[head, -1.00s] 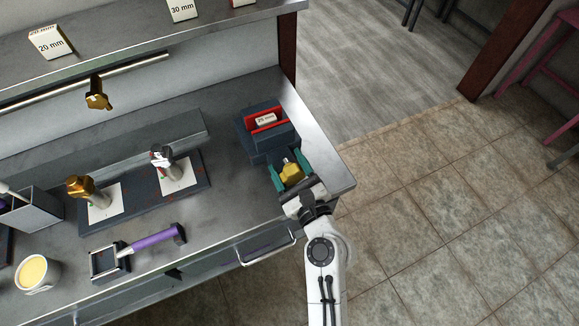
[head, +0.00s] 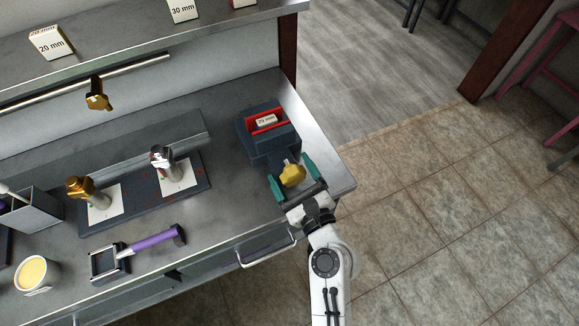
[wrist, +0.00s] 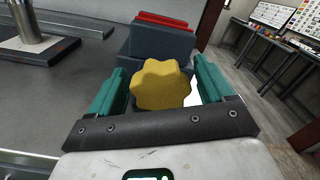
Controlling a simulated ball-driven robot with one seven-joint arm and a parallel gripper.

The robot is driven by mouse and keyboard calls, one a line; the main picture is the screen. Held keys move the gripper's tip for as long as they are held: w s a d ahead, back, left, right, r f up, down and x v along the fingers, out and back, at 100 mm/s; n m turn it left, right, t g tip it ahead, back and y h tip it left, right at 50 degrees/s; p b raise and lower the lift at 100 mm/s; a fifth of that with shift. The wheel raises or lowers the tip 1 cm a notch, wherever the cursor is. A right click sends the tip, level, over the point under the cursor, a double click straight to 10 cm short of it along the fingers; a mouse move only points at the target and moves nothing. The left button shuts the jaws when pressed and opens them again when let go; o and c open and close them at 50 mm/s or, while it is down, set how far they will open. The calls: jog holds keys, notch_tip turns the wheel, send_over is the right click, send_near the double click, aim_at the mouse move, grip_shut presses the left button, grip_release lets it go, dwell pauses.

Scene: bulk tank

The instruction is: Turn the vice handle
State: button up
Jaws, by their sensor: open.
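The vice (head: 270,142) is a dark blue-grey block with red jaws at the right end of the bench. Its handle is a yellow lobed knob (head: 292,176) on the near side. The knob also shows large in the wrist view (wrist: 161,84), in front of the vice body (wrist: 160,45). My gripper (head: 293,180) is open, with one teal finger on each side of the knob. In the wrist view the fingers (wrist: 160,88) stand apart from the knob, with gaps on both sides. A small white block labelled 25 mm (head: 266,120) sits between the red jaws.
A dark mat (head: 143,196) with two upright metal fittings lies left of the vice. A purple-handled tool (head: 150,242), a tub of yellow stuff (head: 36,273) and a grey box (head: 32,212) are further left. A drawer handle (head: 267,250) juts from the bench front.

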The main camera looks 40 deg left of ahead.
jog(key=b+v, duration=0.1)
jog(key=v, duration=0.8)
jog(key=shift+d+b, duration=0.1)
jog(key=shift+b, duration=0.2)
jog(key=w+a+m+b, duration=0.1)
jog(key=a+m, duration=0.1)
jog(key=a, duration=0.1)
jog(key=w+a+m+b, duration=0.1)
jog(key=a+m, duration=0.1)
jog(key=a, duration=0.1)
jog(key=w+a+m+b, duration=0.1)
jog(key=w+a+m, duration=0.1)
jog(key=a+m, duration=0.1)
jog(key=shift+w+a+f+b, duration=0.1)
jog(key=shift+a+f+b, duration=0.2)
jog(key=shift+a, duration=0.15)
jog(key=shift+c, duration=0.2)
jog(key=c, duration=1)
jog(key=shift+o, duration=0.2)
jog(key=shift+n, duration=2.3)
